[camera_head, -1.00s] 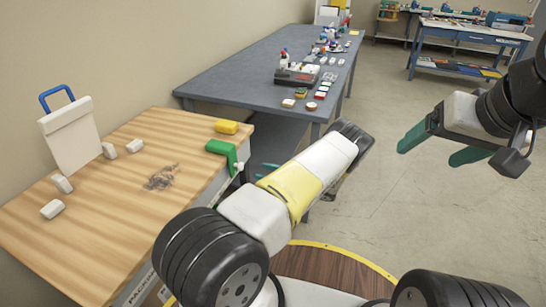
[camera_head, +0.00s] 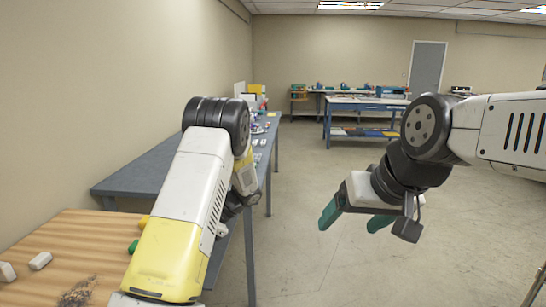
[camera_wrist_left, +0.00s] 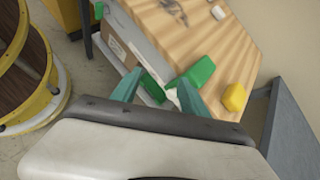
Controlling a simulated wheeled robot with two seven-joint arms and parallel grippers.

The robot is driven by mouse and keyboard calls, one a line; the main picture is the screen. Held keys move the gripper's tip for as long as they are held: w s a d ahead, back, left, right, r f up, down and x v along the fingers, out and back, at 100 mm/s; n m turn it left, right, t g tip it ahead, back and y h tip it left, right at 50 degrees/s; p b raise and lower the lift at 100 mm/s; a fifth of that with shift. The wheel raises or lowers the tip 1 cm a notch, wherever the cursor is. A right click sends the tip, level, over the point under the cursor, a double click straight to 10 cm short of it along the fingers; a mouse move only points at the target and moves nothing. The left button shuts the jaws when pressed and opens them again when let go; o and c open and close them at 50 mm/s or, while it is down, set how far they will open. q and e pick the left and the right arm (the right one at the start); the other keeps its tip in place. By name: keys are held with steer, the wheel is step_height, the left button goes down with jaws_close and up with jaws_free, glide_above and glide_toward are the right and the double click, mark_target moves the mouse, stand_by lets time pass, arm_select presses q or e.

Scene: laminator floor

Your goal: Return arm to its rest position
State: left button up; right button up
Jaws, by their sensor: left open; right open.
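My left arm (camera_head: 181,215) is raised in the left foreground of the head view, its white and yellow link in front of the wooden table. My left gripper (camera_wrist_left: 158,90) shows in the left wrist view, open and with no object held, its teal fingers apart. Beyond them are a green piece (camera_wrist_left: 199,72) at the wooden table's edge and a yellow block (camera_wrist_left: 235,97); whether the fingers touch the green piece I cannot tell. In the head view the left fingers are hidden. My right gripper (camera_head: 350,220) is open and empty over clear floor at the right.
The wooden table (camera_head: 60,240) holds white blocks (camera_head: 40,260) and a dark pile of scraps (camera_head: 78,292). A grey table (camera_head: 140,170) stands behind along the wall. A blue bench (camera_head: 365,104) is farther back. The floor at centre and right is open.

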arm_select(q)
steer(key=s+d+r+n+t+h, duration=0.3)
steer(key=s+d+r+h, duration=0.1)
steer(key=s+r, duration=0.4)
steer(key=s+d+r+n+t+h, duration=0.3)
steer(key=s+d+r+h, duration=0.1)
steer(key=s+r, duration=0.3)
steer(key=s+d+r+n+t+h, duration=0.3)
steer(key=s+d+r+h, duration=0.1)
steer(key=s+r, duration=0.4)
step_height(320, 180, up, 2)
steer(key=shift+s+n, duration=0.3)
steer(key=shift+s, duration=0.05)
